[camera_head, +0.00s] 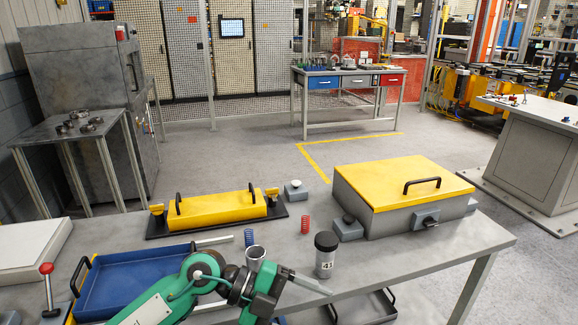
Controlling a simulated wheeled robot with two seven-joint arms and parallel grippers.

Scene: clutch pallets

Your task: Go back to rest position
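My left arm, green and grey, comes in from the bottom left over the front of the table (420,245). Its dark wrist and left gripper (268,288) are at the lower middle, above the table's near edge. A pale grey bar-like part points right from it, toward the foot of a dark-lidded canister (325,262) marked 41. A silver cylinder (256,260) shows at the wrist; I cannot tell if it is held. The fingertips are not clear, so I cannot tell open from shut. My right gripper is not in view.
A blue tray (103,297) lies left of the arm. A yellow block on a black base (217,209), springs (306,224), and a grey case with a yellow lid (375,210) stand farther back. A red-knobbed lever (47,280) is at left. Open table lies right of the canister.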

